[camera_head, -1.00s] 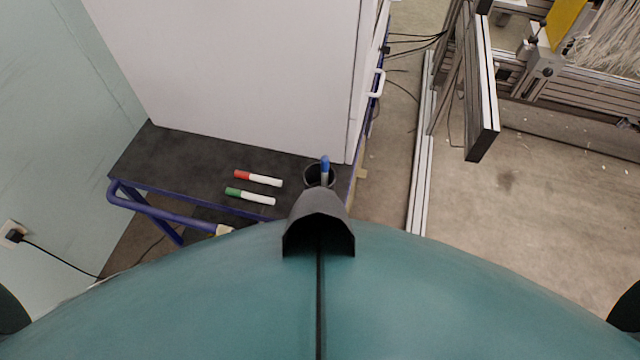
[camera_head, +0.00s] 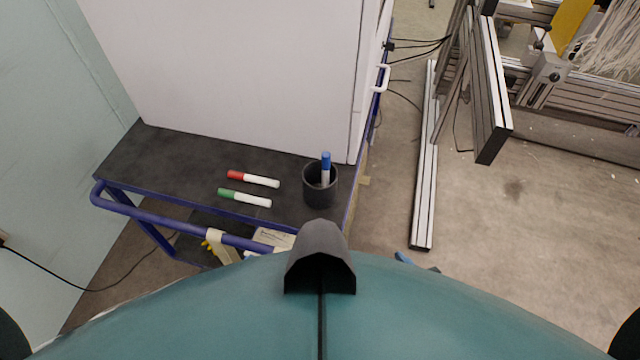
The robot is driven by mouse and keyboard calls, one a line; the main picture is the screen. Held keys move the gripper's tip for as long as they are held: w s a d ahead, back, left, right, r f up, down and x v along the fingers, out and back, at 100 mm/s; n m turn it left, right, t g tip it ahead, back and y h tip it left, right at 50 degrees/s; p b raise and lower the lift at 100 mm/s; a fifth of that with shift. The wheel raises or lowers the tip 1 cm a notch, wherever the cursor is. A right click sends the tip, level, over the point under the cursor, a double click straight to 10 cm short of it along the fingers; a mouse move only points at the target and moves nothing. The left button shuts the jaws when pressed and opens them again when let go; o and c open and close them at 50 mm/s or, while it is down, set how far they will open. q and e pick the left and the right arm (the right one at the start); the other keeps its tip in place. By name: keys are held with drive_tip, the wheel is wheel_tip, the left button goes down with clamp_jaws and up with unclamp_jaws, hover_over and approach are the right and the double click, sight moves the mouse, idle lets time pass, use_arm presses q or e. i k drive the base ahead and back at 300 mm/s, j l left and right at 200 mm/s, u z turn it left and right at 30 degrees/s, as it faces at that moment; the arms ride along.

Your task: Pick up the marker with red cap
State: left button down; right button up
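The marker with the red cap (camera_head: 253,179) lies flat on the dark top of a cart (camera_head: 160,165). Its red cap points left and its white body points right. A marker with a green cap (camera_head: 245,198) lies just in front of it, roughly parallel and apart from it. A marker with a blue cap (camera_head: 325,168) stands upright in a black cup (camera_head: 320,190) to the right. Neither of my grippers shows in the head view.
A large white cabinet (camera_head: 240,75) stands on the back of the cart top. A blue rail (camera_head: 160,216) runs along the cart's front. A metal frame (camera_head: 490,90) stands at the right, with open floor (camera_head: 530,240) before it.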

sight(235, 175)
drive_tip(key=l+u, duration=0.15)
drive_tip(key=u, duration=0.45)
drive_tip(key=l+u, duration=0.3)
drive_tip(key=l, duration=0.25)
drive_tip(key=l+u, duration=0.3)
drive_tip(key=l, duration=0.25)
drive_tip(key=k+l, duration=0.1)
drive_tip(key=l, duration=0.55)
drive_tip(key=k+l, duration=0.15)
drive_tip(key=l, duration=0.2)
drive_tip(key=u, duration=0.05)
